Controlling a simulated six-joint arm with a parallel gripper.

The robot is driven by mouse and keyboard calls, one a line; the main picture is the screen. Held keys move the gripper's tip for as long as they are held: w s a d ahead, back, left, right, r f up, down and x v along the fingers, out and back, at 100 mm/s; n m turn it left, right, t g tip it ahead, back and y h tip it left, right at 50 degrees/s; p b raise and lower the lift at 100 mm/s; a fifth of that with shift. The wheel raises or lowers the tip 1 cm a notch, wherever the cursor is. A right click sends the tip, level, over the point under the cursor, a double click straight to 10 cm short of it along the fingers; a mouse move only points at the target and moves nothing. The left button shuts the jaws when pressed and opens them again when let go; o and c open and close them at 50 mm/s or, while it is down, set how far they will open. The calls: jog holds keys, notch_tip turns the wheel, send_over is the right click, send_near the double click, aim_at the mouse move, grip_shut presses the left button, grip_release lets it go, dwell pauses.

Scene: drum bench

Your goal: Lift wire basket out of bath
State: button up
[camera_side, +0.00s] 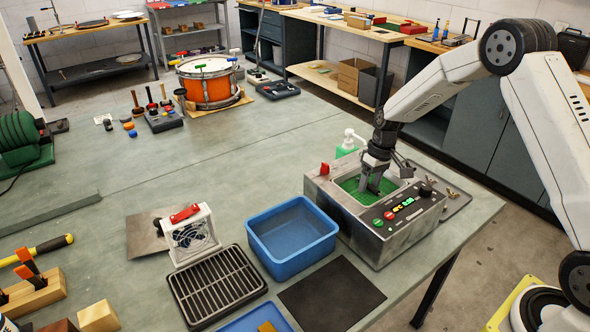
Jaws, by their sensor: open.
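The bath (388,232) is a grey metal box with a control panel on its front and green liquid (357,198) in its open tank. My gripper (371,189) points down into the tank opening, with its fingers at about the level of the liquid. It is open. I cannot make out the wire basket; it may be hidden by my gripper or lie under the green liquid. Whether my fingers touch anything cannot be told.
An empty blue tub (296,262) stands left of the bath. A black slatted rack (216,287) and a small white fan (190,238) stand farther left. A dark mat (332,296) lies in front. A green bottle (347,144) stands behind the bath.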

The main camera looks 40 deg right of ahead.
aim_at(367, 192)
jog(key=shift+a+f, duration=0.15)
jog(key=shift+f, duration=0.65)
jog(key=shift+a+f, duration=0.15)
jog(key=shift+f, duration=0.6)
grip_shut()
